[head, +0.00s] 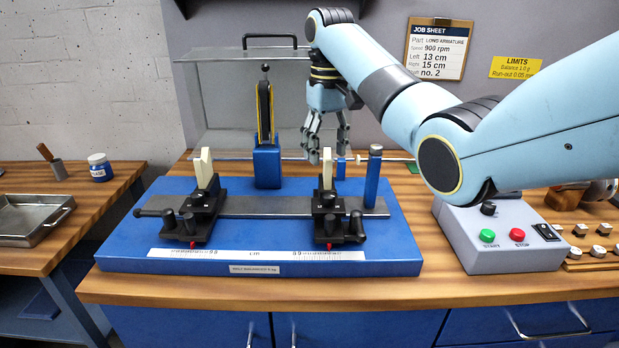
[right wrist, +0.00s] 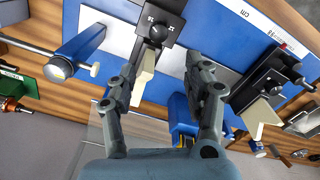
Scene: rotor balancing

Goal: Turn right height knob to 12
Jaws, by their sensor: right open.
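The right support (head: 328,185) is a black carriage with a cream upright block, standing on the grey rail of the blue balancing stand. A round black knob (right wrist: 157,33) with small white marks beside it sits on top of this carriage in the right wrist view; its setting is too small to read. My right gripper (head: 327,155) points down just behind the cream block. It is open and empty, and its fingers (right wrist: 163,58) show on either side of the block's line in the wrist view, short of the knob. My left gripper is out of view.
A matching left support (head: 195,205) stands on the same rail. A blue post (head: 373,178) rises just right of the right support. The grey control box (head: 500,240) and a black-and-yellow upright (head: 265,112) are near. A job sheet (head: 437,48) hangs on the wall.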

